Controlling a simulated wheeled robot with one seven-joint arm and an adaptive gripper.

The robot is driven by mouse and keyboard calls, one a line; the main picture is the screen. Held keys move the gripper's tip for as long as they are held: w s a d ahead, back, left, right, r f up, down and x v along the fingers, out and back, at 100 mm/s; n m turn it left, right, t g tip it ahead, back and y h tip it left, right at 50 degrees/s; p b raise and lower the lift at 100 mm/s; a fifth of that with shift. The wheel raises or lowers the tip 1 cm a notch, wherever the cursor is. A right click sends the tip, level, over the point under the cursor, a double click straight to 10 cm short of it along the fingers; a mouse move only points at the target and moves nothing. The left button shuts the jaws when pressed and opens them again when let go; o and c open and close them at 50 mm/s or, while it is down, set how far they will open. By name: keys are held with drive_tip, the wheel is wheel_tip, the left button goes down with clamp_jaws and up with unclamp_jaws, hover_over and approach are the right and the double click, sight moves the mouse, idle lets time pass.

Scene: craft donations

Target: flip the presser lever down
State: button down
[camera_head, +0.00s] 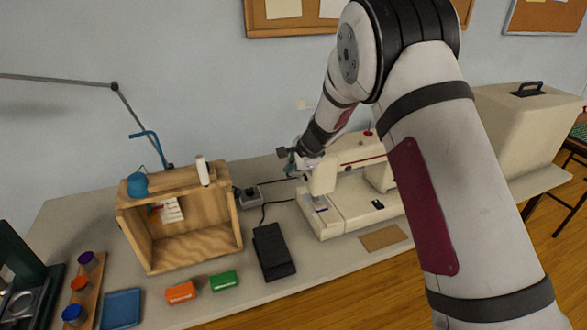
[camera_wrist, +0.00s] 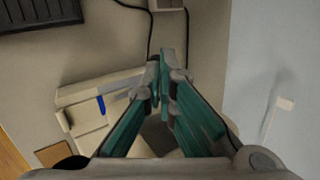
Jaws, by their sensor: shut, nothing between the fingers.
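The cream sewing machine (camera_head: 345,212) stands on the table at the centre right in the head view, partly hidden by my arm. Its head end also shows at the left in the wrist view (camera_wrist: 82,98). A small blue piece (camera_wrist: 101,105) on that end may be the presser lever; I cannot tell its position for sure. My gripper (camera_head: 289,160) is at the upper left of the machine's head. In the wrist view its teal fingers (camera_wrist: 165,72) are shut and empty, to the right of the blue piece and apart from it.
A black foot pedal (camera_head: 272,252) lies on the table (camera_head: 335,262) left of the machine, with a cable behind it. A wooden box (camera_head: 185,245) stands further left. Orange (camera_head: 181,292) and green (camera_head: 223,281) packets lie in front. A cream case (camera_head: 520,125) stands at right.

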drive_tip(key=shift+s+a+f+h, duration=0.1)
drive_tip(key=shift+a+f+h, duration=0.05)
drive_tip(key=shift+a+h, duration=0.15)
drive_tip(key=f+n+t+h, duration=0.1)
drive_tip(key=h, duration=0.1)
drive_tip(key=a+f+n+t+h, duration=0.1)
drive_tip(key=f+h, duration=0.1)
drive_tip(key=a+f+t+h, duration=0.1)
drive_tip(key=f+h, duration=0.1)
drive_tip(key=h, duration=0.1)
drive_tip(key=shift+s+n, duration=0.35)
drive_tip(key=shift+n, duration=0.05)
drive_tip(key=shift+a, duration=0.1)
drive_tip(key=shift+r, duration=0.1)
drive_tip(key=shift+r, duration=0.6)
wheel_tip(320, 180, up, 10)
idle(0.7)
